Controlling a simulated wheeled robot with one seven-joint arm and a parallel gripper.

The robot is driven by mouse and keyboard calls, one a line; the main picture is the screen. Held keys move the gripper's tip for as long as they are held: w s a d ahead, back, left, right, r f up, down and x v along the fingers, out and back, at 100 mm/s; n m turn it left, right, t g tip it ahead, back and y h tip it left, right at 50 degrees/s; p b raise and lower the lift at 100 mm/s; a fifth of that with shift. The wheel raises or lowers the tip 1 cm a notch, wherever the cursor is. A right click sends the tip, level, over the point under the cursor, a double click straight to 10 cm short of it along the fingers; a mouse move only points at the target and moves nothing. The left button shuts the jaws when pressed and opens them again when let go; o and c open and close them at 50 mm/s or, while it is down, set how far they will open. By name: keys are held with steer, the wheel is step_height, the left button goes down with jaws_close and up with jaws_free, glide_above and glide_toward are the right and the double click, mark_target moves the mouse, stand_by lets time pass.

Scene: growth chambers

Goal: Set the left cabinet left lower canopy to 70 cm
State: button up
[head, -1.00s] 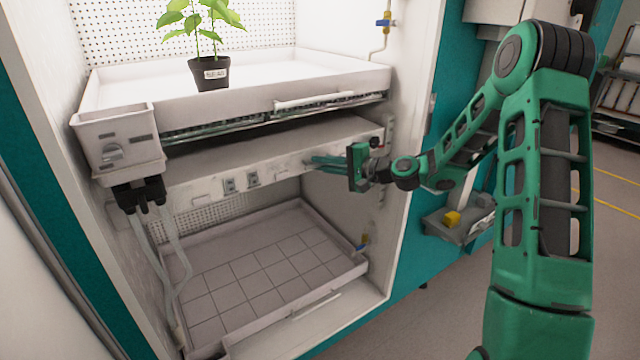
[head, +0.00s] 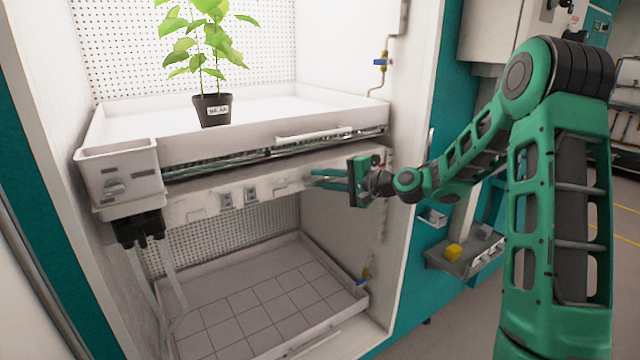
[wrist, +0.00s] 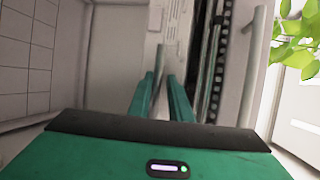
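The lower canopy (head: 205,203) is the flat white panel with small switches on its front, hung under the upper tray in the open cabinet. Its front edge is close beneath that tray. My gripper (head: 312,179) reaches in from the right to the canopy's front, right of the switches. In the wrist view, a thin bar handle (wrist: 159,62) lies between the two green fingers (wrist: 160,88), which are close together and appear shut on it. The exact contact is small and partly hidden. No height scale is readable.
The upper tray (head: 240,138) carries a potted plant (head: 212,110) and has its own front bar (head: 315,134). A grey box (head: 117,182) with hoses hangs at the left. A tiled lower tray (head: 270,300) lies below. The cabinet's right wall stands close to my arm.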

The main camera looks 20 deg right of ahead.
steer(key=shift+s+d, duration=0.1)
steer(key=v, duration=1)
steer(key=shift+s+d, duration=0.2)
steer(key=shift+f, duration=0.1)
steer(key=s+d+f+n+g+h, duration=0.2)
steer(key=s+f+n+g+h, duration=0.35)
steer(key=s, duration=0.75)
steer(key=s+d+f+g+h, duration=0.1)
steer(key=s+d+g+h, duration=0.1)
steer(key=s, duration=1.2)
steer(key=s+d+f+m+g+h, duration=0.1)
steer(key=s+d+g, duration=0.3)
steer(key=s, duration=1.1)
steer(key=shift+s+d+h, duration=0.2)
steer(key=shift+d+h, duration=0.65)
steer(key=shift+d, duration=0.35)
steer(key=shift+w+f+g, duration=0.1)
steer(key=shift+f+g, duration=0.05)
steer(key=shift+g, duration=0.2)
